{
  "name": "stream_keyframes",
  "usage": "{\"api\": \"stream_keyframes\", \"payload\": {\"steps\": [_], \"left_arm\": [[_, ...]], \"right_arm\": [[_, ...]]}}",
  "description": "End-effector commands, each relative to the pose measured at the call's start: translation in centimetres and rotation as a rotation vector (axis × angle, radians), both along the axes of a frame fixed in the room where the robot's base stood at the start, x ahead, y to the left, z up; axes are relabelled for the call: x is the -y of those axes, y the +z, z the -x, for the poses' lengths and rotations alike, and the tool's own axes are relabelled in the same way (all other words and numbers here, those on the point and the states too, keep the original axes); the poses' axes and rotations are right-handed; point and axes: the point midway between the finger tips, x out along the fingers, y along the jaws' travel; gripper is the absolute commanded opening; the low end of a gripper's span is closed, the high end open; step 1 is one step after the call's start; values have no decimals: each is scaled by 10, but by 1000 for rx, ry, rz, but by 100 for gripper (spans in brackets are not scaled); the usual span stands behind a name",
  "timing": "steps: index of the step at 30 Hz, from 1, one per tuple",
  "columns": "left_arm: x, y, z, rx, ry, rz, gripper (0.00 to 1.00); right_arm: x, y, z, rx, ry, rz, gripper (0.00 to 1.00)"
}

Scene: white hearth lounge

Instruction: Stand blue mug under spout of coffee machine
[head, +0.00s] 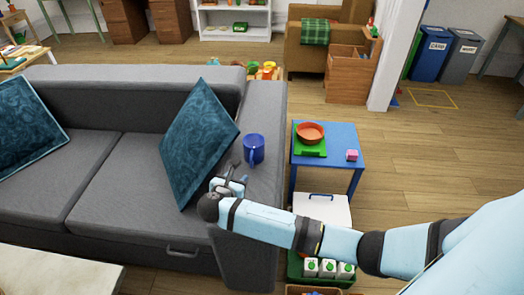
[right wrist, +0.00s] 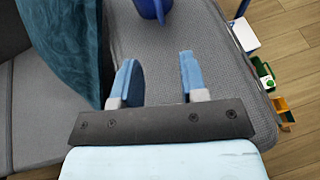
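The blue mug (head: 254,149) stands upright on the right armrest of the grey sofa (head: 262,186), beside a teal cushion. Its handle points toward my right gripper (head: 232,180). In the right wrist view the mug's lower part (right wrist: 150,8) shows at the top edge, beyond the fingertips. My right gripper (right wrist: 158,75) is open and empty, over the armrest and short of the mug. My left gripper is in neither view. I see no coffee machine in these frames.
A teal cushion (head: 200,140) leans close to the left of my right gripper. A blue side table (head: 335,165) with an orange bowl (head: 310,131) and a pink block (head: 352,155) stands right of the armrest. Open wooden floor lies farther right.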

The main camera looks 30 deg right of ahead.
Motion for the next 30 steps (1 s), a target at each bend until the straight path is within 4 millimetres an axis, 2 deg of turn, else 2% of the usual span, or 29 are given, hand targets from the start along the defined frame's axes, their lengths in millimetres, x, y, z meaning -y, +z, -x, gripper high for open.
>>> {"api": "stream_keyframes", "payload": {"steps": [4,15,23,30], "left_arm": [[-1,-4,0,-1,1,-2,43],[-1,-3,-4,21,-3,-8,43],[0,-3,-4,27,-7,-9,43],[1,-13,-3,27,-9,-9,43]], "right_arm": [[4,-4,-5,-1,10,29,40],[51,-29,-45,1,9,28,40],[62,-34,-54,1,10,26,40],[88,-45,-74,0,7,27,40]]}}
